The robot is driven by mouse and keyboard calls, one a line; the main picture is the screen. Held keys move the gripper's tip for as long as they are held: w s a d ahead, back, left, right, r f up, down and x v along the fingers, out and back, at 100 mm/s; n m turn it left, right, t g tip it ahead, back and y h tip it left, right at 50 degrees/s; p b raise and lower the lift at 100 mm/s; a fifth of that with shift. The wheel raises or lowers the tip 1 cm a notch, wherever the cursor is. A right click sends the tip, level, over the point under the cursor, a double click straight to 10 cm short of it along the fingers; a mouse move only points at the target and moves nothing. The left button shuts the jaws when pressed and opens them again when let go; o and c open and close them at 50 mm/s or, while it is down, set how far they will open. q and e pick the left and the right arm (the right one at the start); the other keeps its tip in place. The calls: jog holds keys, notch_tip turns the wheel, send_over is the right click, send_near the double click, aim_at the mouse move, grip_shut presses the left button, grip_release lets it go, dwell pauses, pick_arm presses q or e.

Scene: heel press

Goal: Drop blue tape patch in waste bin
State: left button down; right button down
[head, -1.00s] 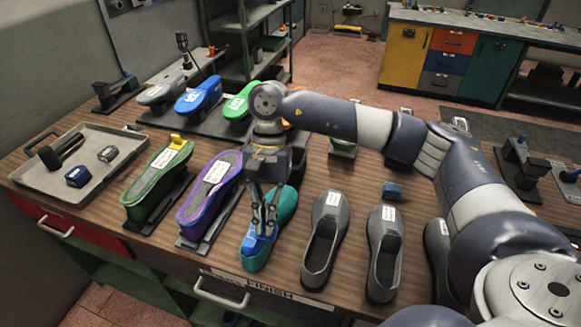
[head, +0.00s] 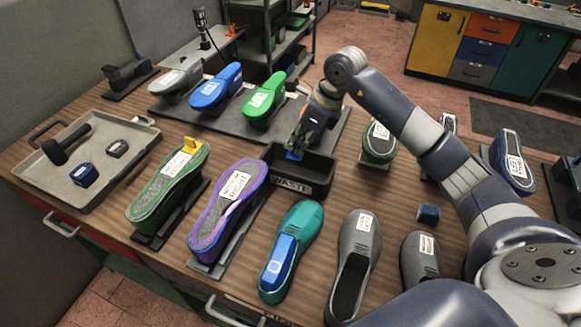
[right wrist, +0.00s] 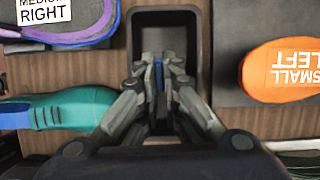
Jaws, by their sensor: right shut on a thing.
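The blue tape patch (head: 293,156) is a small blue piece in the jaws of my right gripper (head: 298,148). It also shows as a thin blue strip between the fingers in the right wrist view (right wrist: 158,74). My right gripper is shut on it. The gripper hangs over the dark waste bin (head: 291,188), an open box with a WASTE label on its front. In the right wrist view the bin (right wrist: 197,22) lies beneath the fingers, which hide part of its inside. I cannot tell the exact height of the patch above the rim. My left gripper is not in view.
A teal shoe (head: 307,222) with a blue piece stands in front of the bin, with a purple-edged shoe form (head: 213,217) to its left. Grey shoes (head: 366,246) stand to the right. A rack with a green form (head: 264,98) is behind. A tray (head: 50,177) lies left.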

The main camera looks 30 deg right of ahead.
jog(key=shift+w+d+f, duration=0.15)
jog(key=shift+d+f, duration=0.05)
jog(key=shift+m, duration=0.3)
jog(key=f, duration=0.1)
jog(key=f+p, duration=0.1)
jog(key=f, duration=0.1)
jog(key=f+p, duration=0.1)
jog(key=f, duration=0.1)
jog(key=shift+s+d, duration=0.1)
jog(key=shift+s, duration=0.15)
notch_tip(320, 180, down, 4)
jog(key=shift+w+r+p, duration=0.1)
jog(key=shift+p, duration=0.55)
jog(key=shift+f, duration=0.3)
jog(key=shift+f, duration=0.1)
jog(key=shift+f+b, duration=0.15)
jog(key=shift+b, duration=0.15)
jog(key=c, duration=1.8)
grip_release()
